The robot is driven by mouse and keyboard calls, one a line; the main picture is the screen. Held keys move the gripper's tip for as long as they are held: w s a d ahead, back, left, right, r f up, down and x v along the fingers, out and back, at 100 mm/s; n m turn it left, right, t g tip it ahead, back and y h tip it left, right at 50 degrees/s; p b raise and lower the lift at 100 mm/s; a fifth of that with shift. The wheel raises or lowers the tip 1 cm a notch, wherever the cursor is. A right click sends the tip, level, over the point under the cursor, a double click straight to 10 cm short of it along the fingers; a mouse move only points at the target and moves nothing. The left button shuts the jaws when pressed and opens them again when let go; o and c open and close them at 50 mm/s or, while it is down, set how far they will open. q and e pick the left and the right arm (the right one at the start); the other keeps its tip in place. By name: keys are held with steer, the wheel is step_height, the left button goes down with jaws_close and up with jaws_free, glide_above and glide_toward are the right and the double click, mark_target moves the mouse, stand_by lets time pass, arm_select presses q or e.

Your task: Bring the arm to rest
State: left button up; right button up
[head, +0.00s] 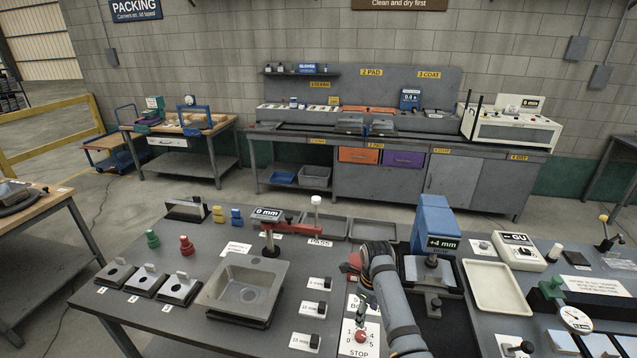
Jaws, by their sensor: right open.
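My right arm rises from the bottom edge, right of centre, and bends over the grey workbench (190,325). My right gripper (362,308) hangs small and dark at its end, just above a panel with a red STOP button (360,336). It is open, and I see nothing held in it. Its fingers are small, and I cannot tell how far they are above the panel. My left arm and left gripper are not in view.
A blue-topped press (435,225) and a cream tray (497,287) stand on the right.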

steer(key=s+d+f+n+t, duration=0.1)
steer(key=s+d+f+n, duration=0.15)
steer(key=s+n, duration=0.45)
steer(key=s+d+f+n+t, duration=0.1)
steer(key=s+d+n, duration=0.2)
steer(key=s+n, duration=0.35)
steer(key=s+r+n+t, duration=0.1)
steer(key=s+r+n, duration=0.2)
steer(key=s+n, duration=0.4)
steer(key=s+r+n+t, duration=0.1)
steer(key=s+r+n, duration=0.3)
steer(key=s+n, duration=0.35)
steer(key=d+f+g+h+b, duration=0.1)
steer(key=d+f+b, duration=0.15)
steer(key=f, duration=1.25)
steer(key=d+f+g+b, duration=0.1)
steer(key=f+b, duration=0.2)
steer(key=f, duration=1.2)
steer(key=s+d+f+g+b, duration=0.1)
steer(key=s+f+b, duration=0.3)
steer(key=s+f, duration=1.5)
step_height(320, 180, down, 4)
steer(key=shift+s+f+m, duration=0.15)
steer(key=shift+s+m, duration=0.15)
